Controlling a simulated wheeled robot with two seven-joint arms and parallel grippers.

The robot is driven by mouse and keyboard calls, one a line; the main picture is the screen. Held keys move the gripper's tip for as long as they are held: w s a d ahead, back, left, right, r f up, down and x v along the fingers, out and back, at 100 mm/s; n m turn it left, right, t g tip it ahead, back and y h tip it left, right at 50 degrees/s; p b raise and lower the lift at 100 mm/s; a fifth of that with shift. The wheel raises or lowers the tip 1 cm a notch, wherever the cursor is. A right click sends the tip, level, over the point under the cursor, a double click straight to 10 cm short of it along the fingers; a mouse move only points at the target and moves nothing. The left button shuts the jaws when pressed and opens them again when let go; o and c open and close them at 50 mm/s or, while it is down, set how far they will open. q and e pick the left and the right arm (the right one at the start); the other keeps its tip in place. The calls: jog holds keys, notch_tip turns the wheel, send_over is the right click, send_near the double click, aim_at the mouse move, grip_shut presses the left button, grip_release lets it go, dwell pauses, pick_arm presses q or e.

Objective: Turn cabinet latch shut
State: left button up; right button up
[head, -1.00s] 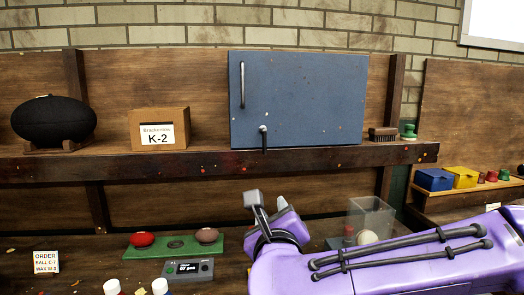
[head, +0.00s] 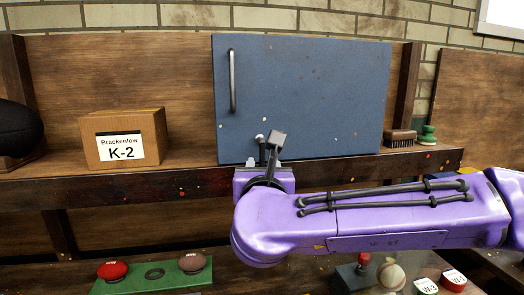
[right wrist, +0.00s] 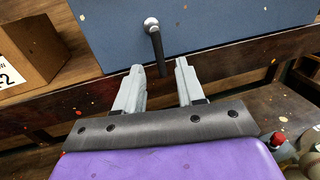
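The blue-grey cabinet (head: 310,95) stands on the shelf with its door closed flat and a dark vertical pull handle (head: 232,80) at its left. The latch (head: 260,138), a pale round pivot with a dark lever, sits low on the door. Its lever hangs almost straight down in the right wrist view (right wrist: 156,45). My right gripper (head: 264,165) is just below the latch, partly covering it in the head view. In the right wrist view my right gripper (right wrist: 160,68) is open, the lever's lower end showing between its fingertips. I cannot tell whether they touch. My left gripper is out of view.
A cardboard box (head: 124,138) marked K-2 stands left of the cabinet. A brush (head: 401,138) and a green-topped item (head: 427,135) stand right. The shelf's front edge (head: 130,189) runs below the cabinet.

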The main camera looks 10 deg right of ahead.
aim_at(262, 158)
jog(key=w, duration=0.2)
jog(key=w+p, duration=0.1)
jog(key=w+d, duration=0.1)
jog(key=w, duration=0.1)
jog(key=shift+w+f, duration=0.2)
jog(key=shift+w, duration=0.15)
jog(key=shift+s, duration=0.2)
jog(key=shift+c, duration=0.4)
grip_shut()
jog(key=shift+w, duration=0.1)
